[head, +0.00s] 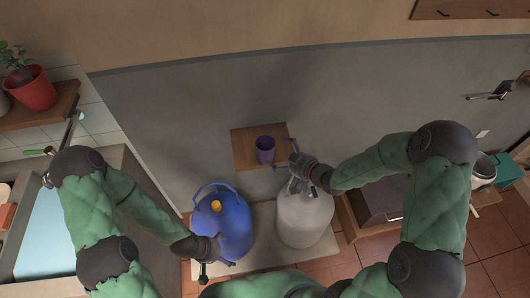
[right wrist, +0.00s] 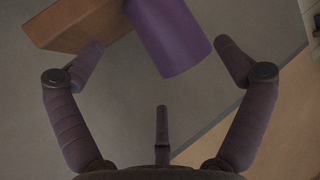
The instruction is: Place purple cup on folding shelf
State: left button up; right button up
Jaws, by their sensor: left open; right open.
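The purple cup (head: 265,143) stands on the small wooden folding shelf (head: 243,147) on the grey wall, and looks upright. My right gripper (head: 284,156) is open just to the right of the cup. In the right wrist view the cup (right wrist: 168,35) shows ahead, between and beyond the spread fingers (right wrist: 162,62), with no visible grip on it. The shelf's edge (right wrist: 75,22) shows behind the cup there. My left gripper (head: 218,266) is open and empty low at the front of the blue jug.
A blue jug (head: 232,218) and a white jug (head: 305,217) stand below the shelf on a pale slab. A sink (head: 45,235) lies at the left, with a potted plant (head: 35,92) above. A dark box (head: 380,205) is at right. The wall around the shelf is clear.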

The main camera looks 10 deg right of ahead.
aim_at(265, 145)
jog(key=shift+b+x, duration=0.8)
jog(key=shift+x, duration=2.1)
jog(key=c, duration=0.9)
jog(key=shift+c, duration=0.6)
